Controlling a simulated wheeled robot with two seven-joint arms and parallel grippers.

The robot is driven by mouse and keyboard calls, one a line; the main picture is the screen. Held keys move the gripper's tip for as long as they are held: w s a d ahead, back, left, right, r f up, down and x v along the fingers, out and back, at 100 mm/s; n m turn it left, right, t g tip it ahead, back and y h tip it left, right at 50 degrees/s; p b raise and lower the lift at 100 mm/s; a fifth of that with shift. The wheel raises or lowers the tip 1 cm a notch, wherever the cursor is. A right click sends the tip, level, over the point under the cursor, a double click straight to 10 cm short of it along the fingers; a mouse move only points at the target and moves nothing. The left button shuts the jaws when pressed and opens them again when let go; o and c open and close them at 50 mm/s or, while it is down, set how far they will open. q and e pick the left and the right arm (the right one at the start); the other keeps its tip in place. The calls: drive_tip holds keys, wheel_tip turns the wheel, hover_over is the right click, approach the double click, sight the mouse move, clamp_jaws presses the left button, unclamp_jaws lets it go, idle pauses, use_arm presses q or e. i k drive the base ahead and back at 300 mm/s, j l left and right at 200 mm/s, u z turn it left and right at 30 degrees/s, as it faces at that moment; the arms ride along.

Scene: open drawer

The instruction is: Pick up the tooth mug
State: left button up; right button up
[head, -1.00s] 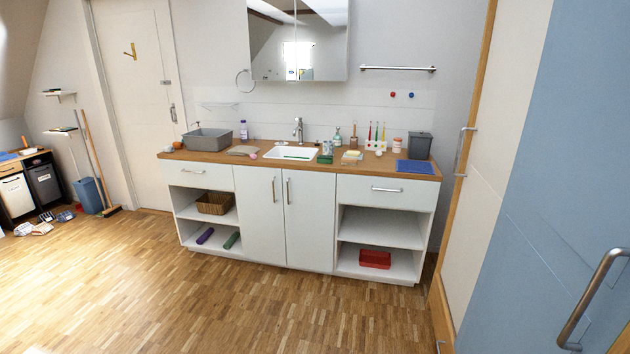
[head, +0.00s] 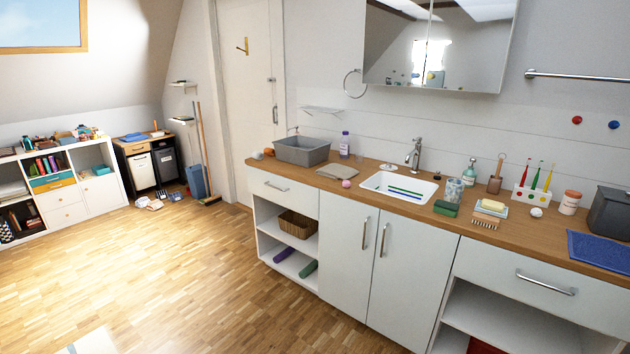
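A clear, bluish tumbler (head: 453,190), which looks like the tooth mug, stands upright on the wooden counter (head: 400,199), just right of the sink. A green sponge or block (head: 446,209) lies in front of it. A soap dispenser (head: 469,172) stands behind it. A brown cup (head: 495,184) with a thin ring-topped handle rising from it stands further right; I cannot rule out that this is the mug. Neither of my grippers shows in the head view.
The white sink (head: 374,184) holds blue and green strips. A toothbrush stand (head: 528,198), a lidded jar (head: 570,202), a grey bin (head: 610,212) and a blue cloth (head: 598,249) crowd the counter's right. A grey basin (head: 302,151) stands left.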

sight(455, 188)
drive_tip(key=i+l+z, duration=0.1)
drive_tip(key=l, duration=0.35)
drive_tip(key=i+l+z, duration=0.1)
drive_tip(key=l, duration=0.3)
drive_tip(key=i+l+z, duration=0.1)
drive_tip(key=i+l, duration=0.15)
drive_tip(key=l, duration=0.15)
drive_tip(key=i+l+z, duration=0.1)
drive_tip(key=l, duration=0.3)
drive_tip(key=i, duration=0.05)
